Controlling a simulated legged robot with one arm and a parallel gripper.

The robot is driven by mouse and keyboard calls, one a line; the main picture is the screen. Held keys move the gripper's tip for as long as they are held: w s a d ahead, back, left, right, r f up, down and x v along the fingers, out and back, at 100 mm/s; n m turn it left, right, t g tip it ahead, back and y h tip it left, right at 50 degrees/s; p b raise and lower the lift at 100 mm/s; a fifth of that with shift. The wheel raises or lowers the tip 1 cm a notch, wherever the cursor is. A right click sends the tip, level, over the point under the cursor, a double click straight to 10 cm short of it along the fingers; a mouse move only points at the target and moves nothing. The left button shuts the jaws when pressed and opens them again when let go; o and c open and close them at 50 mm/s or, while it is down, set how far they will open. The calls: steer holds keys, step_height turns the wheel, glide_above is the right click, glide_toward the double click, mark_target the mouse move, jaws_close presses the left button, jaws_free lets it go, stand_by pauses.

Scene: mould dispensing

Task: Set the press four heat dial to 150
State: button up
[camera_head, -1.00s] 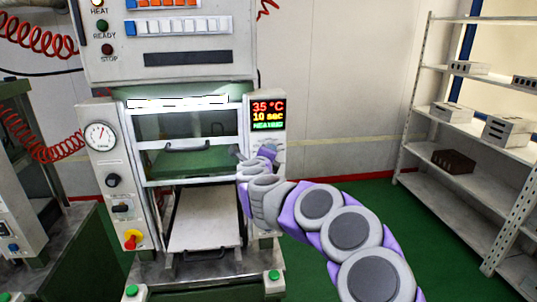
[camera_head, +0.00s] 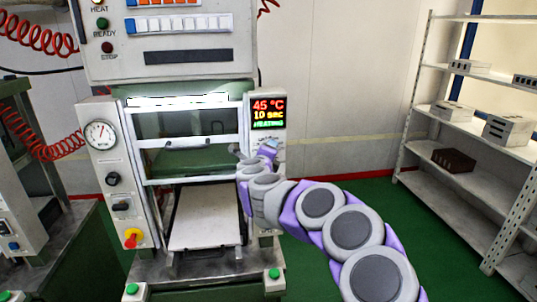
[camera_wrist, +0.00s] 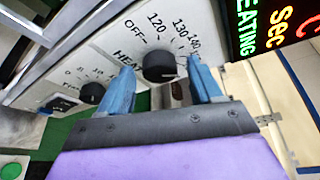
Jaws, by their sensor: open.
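The press heat dial is a black round knob (camera_wrist: 160,66) on a pale panel in the wrist view. OFF, 120, 130 and 140 are printed around it, with HEAT lettering beside it; 150 is not legible. I cannot tell where its pointer sits. My gripper (camera_wrist: 164,75) is open, with one blue finger on each side of the knob; I cannot tell whether they touch it. In the head view, my gripper (camera_head: 262,155) is at the press's right post, below the display (camera_head: 268,112), which reads 45 °C, 10 sec, HEATING. The dial is hidden there.
A smaller black dial (camera_wrist: 92,93) is on the same panel. The press's left post carries a gauge (camera_head: 99,134) and a red-yellow knob (camera_head: 132,238). A shelf rack (camera_head: 468,185) stands at the right, with green floor (camera_head: 375,200) between.

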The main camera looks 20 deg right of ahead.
steer(key=v, duration=1.7)
steer(key=shift+a, duration=0.2)
